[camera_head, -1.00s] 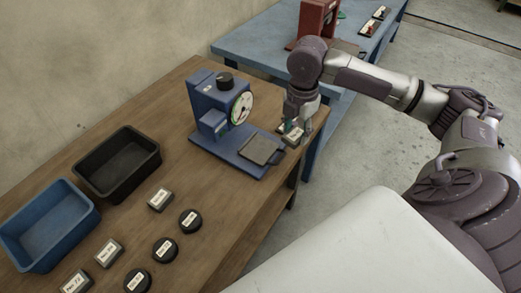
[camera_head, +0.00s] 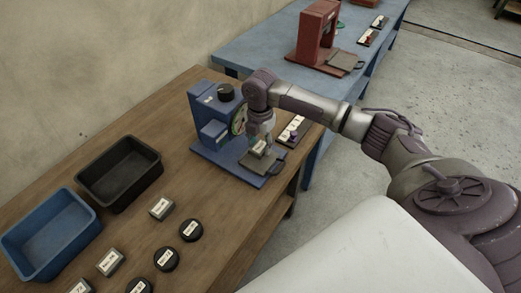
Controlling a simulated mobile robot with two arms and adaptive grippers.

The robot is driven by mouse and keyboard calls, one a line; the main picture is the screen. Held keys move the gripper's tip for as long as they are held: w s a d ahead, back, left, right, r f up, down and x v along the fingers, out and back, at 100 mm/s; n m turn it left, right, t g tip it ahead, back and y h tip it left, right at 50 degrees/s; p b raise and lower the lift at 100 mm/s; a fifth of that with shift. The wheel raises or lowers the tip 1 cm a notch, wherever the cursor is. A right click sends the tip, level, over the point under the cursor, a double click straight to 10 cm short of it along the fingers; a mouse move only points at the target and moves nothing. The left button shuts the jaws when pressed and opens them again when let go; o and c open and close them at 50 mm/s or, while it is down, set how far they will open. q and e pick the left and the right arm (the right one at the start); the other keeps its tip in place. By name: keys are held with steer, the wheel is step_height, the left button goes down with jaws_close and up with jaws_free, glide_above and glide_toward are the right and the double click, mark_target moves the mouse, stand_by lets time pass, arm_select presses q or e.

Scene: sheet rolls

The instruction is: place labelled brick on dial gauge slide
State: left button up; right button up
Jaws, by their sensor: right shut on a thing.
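A blue dial gauge (camera_head: 212,134) stands on the wooden bench, its round dial (camera_head: 239,119) partly hidden by my right arm. Its dark slide plate (camera_head: 261,166) lies on the blue base in front. My right gripper (camera_head: 260,146) points down over the slide, shut on a small labelled brick (camera_head: 259,149). The brick is at or just above the slide; I cannot tell whether it touches. Other labelled bricks (camera_head: 161,208) (camera_head: 110,262) lie on the bench toward the front left. My left gripper is not in view.
A black bin (camera_head: 119,193) and a blue bin (camera_head: 20,250) stand at the left. Several round black labelled pieces (camera_head: 190,231) lie near the bricks. A panel with switches (camera_head: 293,131) sits right of the gauge. A red device (camera_head: 316,36) stands on the blue table behind.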

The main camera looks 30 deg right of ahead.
mark_target(261, 146)
steer(key=shift+f, duration=1.75)
steer(key=o, duration=0.9)
steer(key=shift+f, duration=0.15)
step_height(261, 146, up, 12)
steer(key=shift+r, duration=0.2)
